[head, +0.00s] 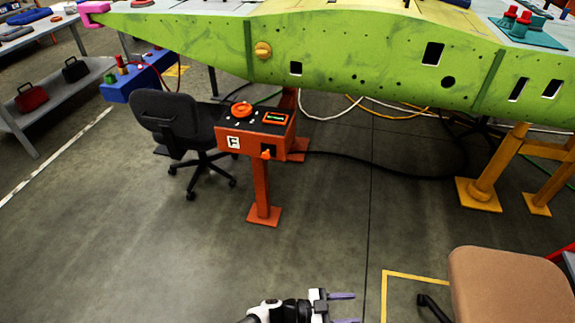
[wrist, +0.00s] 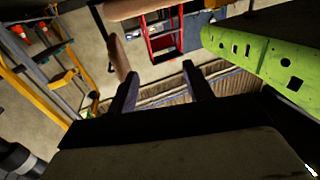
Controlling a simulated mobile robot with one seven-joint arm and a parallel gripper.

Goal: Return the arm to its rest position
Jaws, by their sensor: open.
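My gripper (head: 342,308) shows at the bottom of the head view, low over the bare floor, with its two fingers pointing right. The fingers are apart with nothing between them. In the wrist view my gripper (wrist: 160,88) also shows open and empty, its two dark fingers spread. The rest of my arm is mostly out of the head view.
A green wing panel (head: 370,60) spans the top, on yellow stands (head: 487,178). An orange control pedestal (head: 262,190) and a black chair (head: 180,120) stand at centre left. A brown chair (head: 505,285) stands at lower right. The floor (head: 330,220) between is clear.

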